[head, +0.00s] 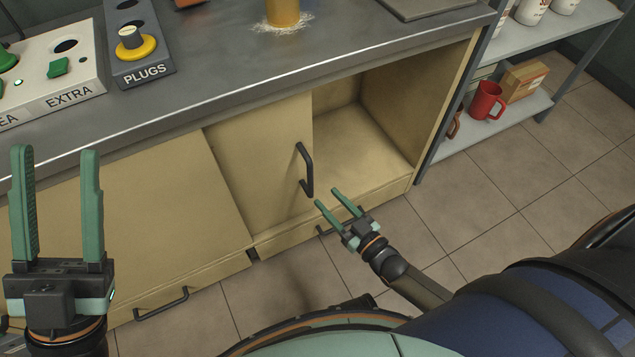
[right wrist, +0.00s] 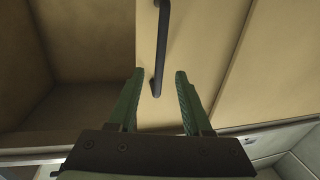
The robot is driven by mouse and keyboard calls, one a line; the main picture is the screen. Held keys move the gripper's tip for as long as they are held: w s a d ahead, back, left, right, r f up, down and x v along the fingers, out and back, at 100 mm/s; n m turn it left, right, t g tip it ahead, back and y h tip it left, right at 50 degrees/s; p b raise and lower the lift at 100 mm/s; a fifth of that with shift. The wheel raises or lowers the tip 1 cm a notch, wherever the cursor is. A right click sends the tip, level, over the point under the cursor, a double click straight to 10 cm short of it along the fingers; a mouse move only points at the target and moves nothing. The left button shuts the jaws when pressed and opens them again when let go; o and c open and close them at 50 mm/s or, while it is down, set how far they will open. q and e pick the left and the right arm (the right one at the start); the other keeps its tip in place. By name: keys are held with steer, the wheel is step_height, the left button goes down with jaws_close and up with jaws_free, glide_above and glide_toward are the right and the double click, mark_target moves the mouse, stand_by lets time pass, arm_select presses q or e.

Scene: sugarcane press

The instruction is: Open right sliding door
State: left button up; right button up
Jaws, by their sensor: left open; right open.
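The right sliding door (head: 262,150) is a tan panel under the metal counter, with an upright dark bar handle (head: 305,170) near its right edge. To its right the cabinet is open and looks empty inside. My right gripper (head: 327,197) is open and empty, its fingertips close to the handle's lower end. In the right wrist view the handle (right wrist: 161,45) lines up between the two fingers (right wrist: 158,75); I cannot tell whether they reach around it. My left gripper (head: 56,150) is open and empty, raised at the far left in front of the counter.
Another tan door panel (head: 150,215) is left of the sliding door. Lower handles (head: 161,304) sit below. A shelf rack (head: 530,110) with a red mug (head: 487,101) stands right of the cabinet. Button panels (head: 50,75) are on the counter. The tiled floor (head: 480,215) is clear at right.

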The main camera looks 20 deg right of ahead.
arm_select(q)
steer(key=shift+r, duration=0.4)
arm_select(e)
steer(key=shift+v, duration=2.2)
arm_select(q)
steer(key=shift+r, duration=0.1)
arm_select(e)
steer(key=shift+r, duration=0.1)
